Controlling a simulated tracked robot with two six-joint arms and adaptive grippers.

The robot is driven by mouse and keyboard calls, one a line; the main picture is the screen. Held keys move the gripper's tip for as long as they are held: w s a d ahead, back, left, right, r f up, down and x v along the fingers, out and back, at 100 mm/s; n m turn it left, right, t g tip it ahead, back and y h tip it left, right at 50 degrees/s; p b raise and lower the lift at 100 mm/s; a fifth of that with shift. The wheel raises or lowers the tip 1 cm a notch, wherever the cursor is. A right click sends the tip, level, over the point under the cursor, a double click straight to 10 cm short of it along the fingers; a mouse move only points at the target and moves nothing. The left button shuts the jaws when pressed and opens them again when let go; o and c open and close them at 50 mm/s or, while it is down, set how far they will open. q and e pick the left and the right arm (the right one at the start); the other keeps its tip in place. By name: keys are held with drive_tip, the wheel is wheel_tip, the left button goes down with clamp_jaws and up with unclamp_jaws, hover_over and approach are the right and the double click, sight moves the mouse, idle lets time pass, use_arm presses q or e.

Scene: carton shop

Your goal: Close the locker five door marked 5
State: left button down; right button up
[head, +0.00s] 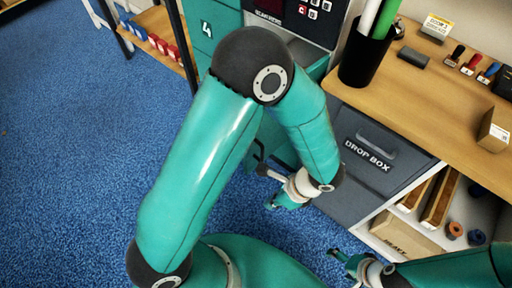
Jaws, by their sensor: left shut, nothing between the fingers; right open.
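The teal locker bank shows behind my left arm, with a door marked 4 (206,29) at the top. No number 5 is visible. A teal panel edge (318,68) shows right of my arm's elbow, and more teal surface lies lower behind the forearm. I cannot tell whether either is the locker five door, because my arm covers much of that area. My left gripper (272,205) is shut and empty, low in front of the lockers and left of the drop box. My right gripper (335,256) is open and empty at the lower right, over the blue floor.
A grey drop box (367,155) stands right of the lockers under a wooden counter (440,100). A black cup of tubes (364,58), stamps and a small carton (492,130) sit on it. An open shelf holds a box marked heavy (405,236). Blue carpet (70,150) is clear left.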

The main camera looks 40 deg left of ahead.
use_arm(q)
drive_tip(key=w+a+r+m+t+y, duration=0.1)
drive_tip(key=w+r+m+t+y, duration=0.4)
drive_tip(key=r, duration=0.6)
drive_tip(key=n, duration=0.1)
approach(253, 149)
drive_tip(key=s, duration=0.2)
drive_tip(key=shift+g, duration=0.4)
drive_tip(key=shift+w+a+p, duration=0.2)
drive_tip(key=shift+a+p, duration=0.3)
drive_tip(key=shift+a, duration=0.75)
drive_tip(key=shift+w+a+p, duration=0.25)
drive_tip(key=shift+a+p, duration=0.25)
drive_tip(key=shift+a, duration=0.75)
